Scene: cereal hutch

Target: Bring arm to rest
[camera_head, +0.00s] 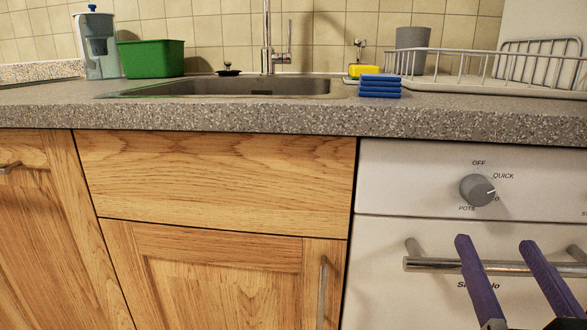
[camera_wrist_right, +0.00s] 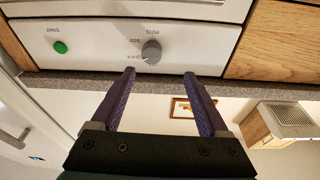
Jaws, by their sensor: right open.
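My right gripper (camera_head: 495,242) shows at the lower right of the head view, in front of the white dishwasher front (camera_head: 385,240). Its two purple fingers are spread apart with nothing between them. The fingers overlap the dishwasher's bar handle (camera_head: 430,265) in the picture; I cannot tell whether they touch it. In the right wrist view the same gripper (camera_wrist_right: 158,72) is open and empty, its fingers pointing toward the dishwasher panel with the grey dial (camera_wrist_right: 151,52). The dial also shows in the head view (camera_head: 477,190). My left gripper is not in view.
The grey speckled countertop (camera_head: 230,118) holds a sink (camera_head: 235,87), a green tub (camera_head: 150,58), a water filter jug (camera_head: 97,45), blue sponges (camera_head: 380,86) and a wire dish rack (camera_head: 470,70). Wooden cabinets (camera_head: 210,185) stand left of the dishwasher.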

